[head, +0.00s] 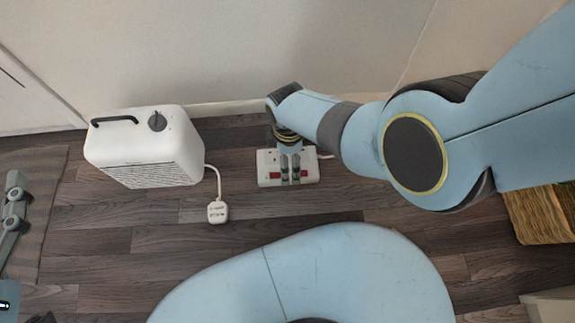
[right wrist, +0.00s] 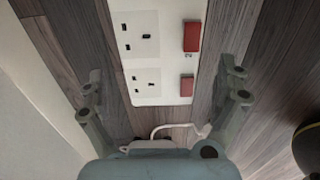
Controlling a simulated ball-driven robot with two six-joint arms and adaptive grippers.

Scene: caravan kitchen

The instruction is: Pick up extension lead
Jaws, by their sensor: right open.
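The extension lead (head: 311,166) is a white block with sockets and red switches, lying flat on the wooden floor near the wall. My right gripper (head: 290,178) is above it, pointing down and covering its middle in the head view. In the right wrist view, the lead (right wrist: 161,55) runs between the two spread fingers of my right gripper (right wrist: 167,103), with visible gaps on both sides. The gripper is open and empty. I cannot tell how far the fingertips are above the floor. My left gripper (head: 14,215) shows partly at the left edge; its jaw opening is unclear.
A white heater (head: 145,150) stands left of the lead, its cable ending in a white plug (head: 217,212) on the floor. The wall (head: 230,50) is close behind. A woven basket (head: 540,213) stands at the right. A mat (head: 45,190) lies at the left.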

